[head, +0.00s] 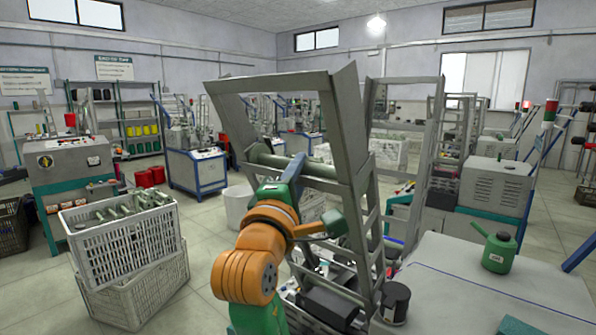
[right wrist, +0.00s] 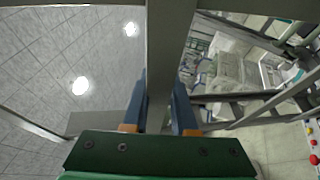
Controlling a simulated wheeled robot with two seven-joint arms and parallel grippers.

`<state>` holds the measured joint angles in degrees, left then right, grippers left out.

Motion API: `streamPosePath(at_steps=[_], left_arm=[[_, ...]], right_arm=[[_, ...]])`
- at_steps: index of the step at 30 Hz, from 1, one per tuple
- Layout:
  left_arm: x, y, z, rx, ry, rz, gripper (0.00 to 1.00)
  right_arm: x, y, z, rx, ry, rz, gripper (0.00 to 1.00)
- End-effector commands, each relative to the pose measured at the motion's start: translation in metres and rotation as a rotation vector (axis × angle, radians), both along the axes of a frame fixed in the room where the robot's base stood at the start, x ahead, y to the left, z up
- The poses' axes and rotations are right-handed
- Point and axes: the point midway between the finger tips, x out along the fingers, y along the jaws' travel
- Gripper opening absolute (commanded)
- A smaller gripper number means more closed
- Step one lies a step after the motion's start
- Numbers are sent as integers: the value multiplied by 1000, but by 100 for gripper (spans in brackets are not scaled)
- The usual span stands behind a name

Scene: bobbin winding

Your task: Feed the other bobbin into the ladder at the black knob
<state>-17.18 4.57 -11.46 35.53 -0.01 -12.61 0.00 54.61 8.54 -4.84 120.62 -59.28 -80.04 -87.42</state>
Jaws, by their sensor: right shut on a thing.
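My right gripper (head: 294,166) reaches up to the tall, tilted grey ladder frame (head: 347,110) in the head view. It is shut on a grey-green bobbin (head: 262,147), held roughly level across the frame's upper part. The gripper covers the bobbin's middle. In the right wrist view the two blue fingers (right wrist: 158,103) are close together, and a broad grey bar fills the view between and above them. I cannot tell whether the bobbin touches the rails. I cannot pick out the black knob for certain. My left gripper is not in view.
Stacked white crates (head: 125,245), the top one holding several bobbins, stand at left. A black cylinder (head: 396,300) sits low beside the ladder. A green can (head: 497,252) stands on the grey worktop (head: 450,300) at right. A second ladder frame (head: 425,150) rises behind.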

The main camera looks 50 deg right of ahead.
Motion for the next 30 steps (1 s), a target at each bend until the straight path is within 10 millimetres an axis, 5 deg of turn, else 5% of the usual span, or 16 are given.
streamPosePath(at_steps=[8, 9, 12, 19, 22, 30], left_arm=[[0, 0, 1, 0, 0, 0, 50], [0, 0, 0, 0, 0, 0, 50], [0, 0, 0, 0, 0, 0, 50], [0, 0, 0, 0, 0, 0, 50], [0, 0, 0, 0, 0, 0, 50], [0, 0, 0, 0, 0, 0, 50]], right_arm=[[0, 0, 1, 0, 0, 0, 0], [0, 0, 1, 0, 0, 0, 34], [0, 0, 1, 0, 0, 0, 60], [0, 0, 1, 0, 0, 0, 60], [0, 0, 0, 0, 0, 0, 80], [0, 0, 0, 0, 0, 0, 80]])
